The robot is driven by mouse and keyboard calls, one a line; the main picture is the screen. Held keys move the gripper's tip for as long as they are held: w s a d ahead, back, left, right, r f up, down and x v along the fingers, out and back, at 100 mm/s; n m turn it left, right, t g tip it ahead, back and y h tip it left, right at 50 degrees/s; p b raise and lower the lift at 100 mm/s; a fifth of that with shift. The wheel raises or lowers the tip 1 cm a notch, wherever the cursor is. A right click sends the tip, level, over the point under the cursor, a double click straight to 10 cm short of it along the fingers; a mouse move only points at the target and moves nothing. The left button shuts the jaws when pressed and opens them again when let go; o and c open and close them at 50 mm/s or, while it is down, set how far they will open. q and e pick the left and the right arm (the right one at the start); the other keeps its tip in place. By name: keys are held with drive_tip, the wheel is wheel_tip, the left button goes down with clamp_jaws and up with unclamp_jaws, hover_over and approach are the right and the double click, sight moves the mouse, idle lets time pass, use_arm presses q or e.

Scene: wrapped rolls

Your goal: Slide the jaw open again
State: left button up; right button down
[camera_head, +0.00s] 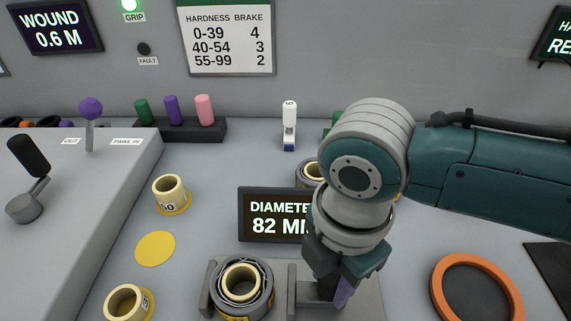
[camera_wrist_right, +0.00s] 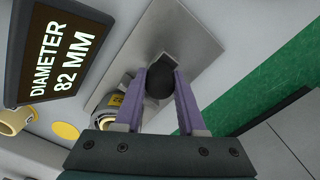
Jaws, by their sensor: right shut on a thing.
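The measuring fixture has a grey base plate (camera_head: 370,300) at the bottom of the head view, with upright jaw plates on it. A wrapped roll (camera_head: 254,305) with a cream core stands between the left jaw plate (camera_head: 207,290) and the right jaw plate (camera_head: 292,292). A narrow gap shows between roll and right plate. My right gripper (camera_head: 342,290) is right of that plate. In the wrist view its purple fingers (camera_wrist_right: 161,78) are shut on a dark round knob (camera_wrist_right: 160,86). The diameter display (camera_head: 270,216) reads 82 MM. My left gripper is out of view.
A cream core (camera_head: 169,190) and another (camera_head: 128,303) stand left of the fixture, near a yellow disc (camera_head: 155,248). An orange ring (camera_head: 445,290) lies to the right. A grey console (camera_head: 90,230) with levers fills the left. Another roll (camera_head: 308,175) stands behind the display, partly hidden.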

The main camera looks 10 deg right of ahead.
sight(335, 277)
drive_tip(key=shift+d, duration=0.1)
drive_tip(key=c, duration=0.7)
unclamp_jaws()
drive_tip(key=shift+d, duration=0.15)
drive_tip(key=shift+o, duration=1)
wheel_tip(335, 277, up, 10)
drive_tip(key=shift+p, duration=0.95)
